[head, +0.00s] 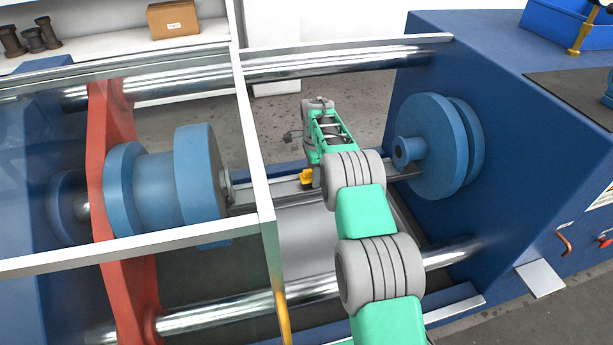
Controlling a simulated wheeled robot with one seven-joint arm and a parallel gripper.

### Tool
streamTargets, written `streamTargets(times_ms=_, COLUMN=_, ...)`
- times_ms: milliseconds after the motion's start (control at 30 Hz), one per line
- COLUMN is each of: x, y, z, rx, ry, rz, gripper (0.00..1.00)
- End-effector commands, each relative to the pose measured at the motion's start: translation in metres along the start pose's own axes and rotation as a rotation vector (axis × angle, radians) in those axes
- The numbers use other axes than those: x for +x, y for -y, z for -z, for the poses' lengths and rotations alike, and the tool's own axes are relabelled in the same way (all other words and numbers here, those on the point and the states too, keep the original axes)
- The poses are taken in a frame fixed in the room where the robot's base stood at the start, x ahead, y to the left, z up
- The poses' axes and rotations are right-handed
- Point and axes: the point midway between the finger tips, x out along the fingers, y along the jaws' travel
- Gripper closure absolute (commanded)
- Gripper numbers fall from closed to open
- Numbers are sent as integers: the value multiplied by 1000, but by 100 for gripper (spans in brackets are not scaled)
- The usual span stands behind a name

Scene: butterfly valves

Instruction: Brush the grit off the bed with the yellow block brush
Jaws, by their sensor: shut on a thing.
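My arm reaches over the front rail into the blue machine. My gripper (312,178) is low at the bed, shut on the yellow block brush (306,179). Only a small part of the brush shows beside the gripper; my arm hides the rest. The bed (305,240) is a grey metal surface between the rails, partly behind my arm. I cannot make out grit on it at this size. I cannot tell whether the brush touches the bed.
Blue flanged valve parts stand left (155,190) and right (432,145) of my arm. A white-framed clear guard (252,130) covers the left side. Polished rails (345,62) run across at back and front. A red plate (112,160) stands at left.

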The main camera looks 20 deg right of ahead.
Motion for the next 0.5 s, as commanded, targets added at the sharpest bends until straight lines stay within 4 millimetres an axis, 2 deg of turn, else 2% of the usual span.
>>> streamTargets(times_ms=500, x=0, y=0, z=43, rx=3, ry=0, rz=1, gripper=89)
